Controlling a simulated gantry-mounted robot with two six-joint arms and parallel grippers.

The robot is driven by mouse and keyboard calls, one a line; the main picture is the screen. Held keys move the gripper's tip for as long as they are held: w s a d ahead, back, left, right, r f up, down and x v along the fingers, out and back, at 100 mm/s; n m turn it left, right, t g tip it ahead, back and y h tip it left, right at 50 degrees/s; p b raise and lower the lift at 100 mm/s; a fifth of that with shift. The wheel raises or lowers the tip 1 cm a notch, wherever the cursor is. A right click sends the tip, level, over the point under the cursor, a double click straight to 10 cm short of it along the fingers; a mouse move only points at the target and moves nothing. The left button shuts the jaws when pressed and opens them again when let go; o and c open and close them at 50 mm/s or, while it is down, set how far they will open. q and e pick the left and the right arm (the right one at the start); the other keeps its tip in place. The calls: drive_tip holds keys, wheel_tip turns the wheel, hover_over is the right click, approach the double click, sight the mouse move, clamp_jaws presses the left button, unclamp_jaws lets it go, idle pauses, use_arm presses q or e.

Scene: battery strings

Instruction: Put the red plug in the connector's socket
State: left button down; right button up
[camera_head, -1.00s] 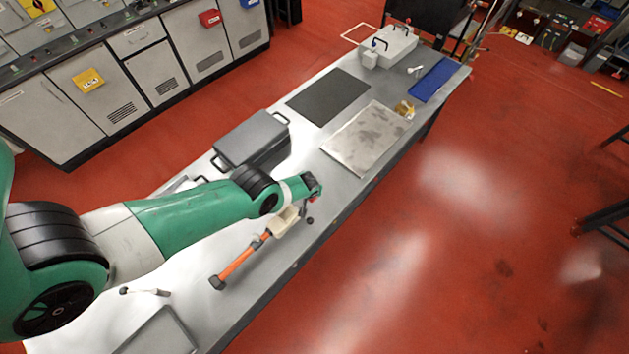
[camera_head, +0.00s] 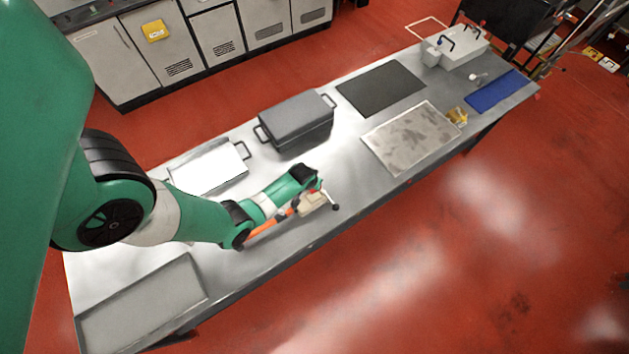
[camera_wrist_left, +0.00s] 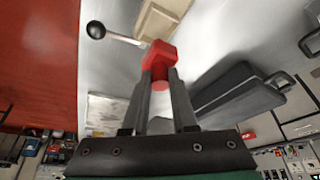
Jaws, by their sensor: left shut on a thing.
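The red plug (camera_wrist_left: 158,56) is between the two grey fingers of my left gripper (camera_wrist_left: 160,74), which is shut on it. In the head view my left gripper (camera_head: 316,184) is low over the table, just beyond the cream connector (camera_head: 312,203). The connector has an orange handle or cable (camera_head: 270,226), partly hidden by my arm, and a lever with a black ball knob (camera_head: 335,207). In the wrist view the plug's far end is close to the connector (camera_wrist_left: 165,18); I cannot tell whether they touch. The socket opening is not visible. My right gripper is not in view.
A grey lidded box (camera_head: 297,118) with handles stands behind the gripper. A white-topped case (camera_head: 208,168) and an empty grey tray (camera_head: 140,305) are to the left. A dark mat (camera_head: 380,88), stained plate (camera_head: 412,140) and blue mat (camera_head: 497,92) lie to the right. The table's front edge is close.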

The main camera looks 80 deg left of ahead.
use_arm(q)
wheel_tip(320, 180, down, 4)
drive_tip(key=b, duration=0.4)
drive_tip(key=shift+f, duration=0.15)
drive_tip(key=shift+f+b, duration=1.1)
drive_tip(key=shift+f, duration=0.7)
drive_tip(key=shift+f, duration=0.25)
drive_tip(key=c, duration=0.7)
unclamp_jaws()
drive_tip(key=shift+r, duration=0.1)
